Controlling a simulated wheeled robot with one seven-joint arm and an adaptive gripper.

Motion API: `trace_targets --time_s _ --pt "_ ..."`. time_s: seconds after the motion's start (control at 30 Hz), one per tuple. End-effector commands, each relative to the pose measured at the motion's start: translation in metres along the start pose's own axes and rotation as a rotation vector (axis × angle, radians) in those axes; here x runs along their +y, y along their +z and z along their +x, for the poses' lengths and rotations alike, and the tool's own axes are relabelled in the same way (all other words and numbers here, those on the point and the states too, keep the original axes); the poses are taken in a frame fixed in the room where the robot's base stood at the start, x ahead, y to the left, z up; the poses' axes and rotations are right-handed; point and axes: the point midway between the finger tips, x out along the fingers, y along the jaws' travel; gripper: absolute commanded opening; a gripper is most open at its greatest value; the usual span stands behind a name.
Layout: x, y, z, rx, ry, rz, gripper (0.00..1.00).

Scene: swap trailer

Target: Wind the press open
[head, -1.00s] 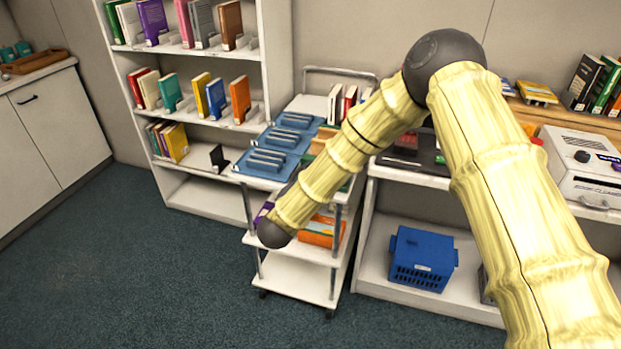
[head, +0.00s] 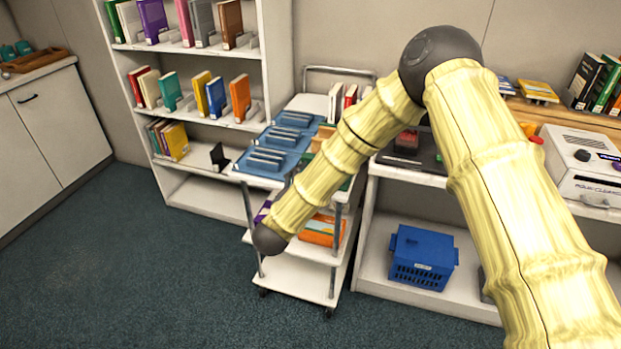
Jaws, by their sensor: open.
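No press that I can make out for certain shows in the head view. My arm crosses the middle and right of the picture, bent at a dark elbow joint, and its lower end hangs in front of the cart. My gripper itself is not visible. A wooden and green object (head: 321,138) on the cart's top is partly hidden behind my forearm, and I cannot tell what it is.
A white cart (head: 297,279) carries blue trays (head: 262,180) and books. A bookcase (head: 276,60) stands behind it. A bench on the right holds a white book cleaner (head: 585,165), with a blue crate (head: 422,257) below. Floor at left is clear.

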Motion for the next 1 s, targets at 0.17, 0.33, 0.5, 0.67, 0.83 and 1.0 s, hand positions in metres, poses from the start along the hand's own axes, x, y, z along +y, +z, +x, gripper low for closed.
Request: trace_targets --time_s 0.17,0.33,0.5,0.67,0.83,1.0 --pt "0.0 0.001 -0.035 -0.004 -0.001 -0.001 0.69" --pt "0.0 0.001 -0.064 -0.003 0.0 0.0 0.69" --pt "0.0 0.001 -0.085 -0.002 0.0 -0.001 0.69" --pt "0.0 0.0 -0.094 -0.001 0.0 0.0 0.69" --pt "0.0 0.0 -0.096 -0.001 0.0 0.001 0.69" --pt "0.0 0.0 -0.096 -0.001 0.0 0.001 0.69"
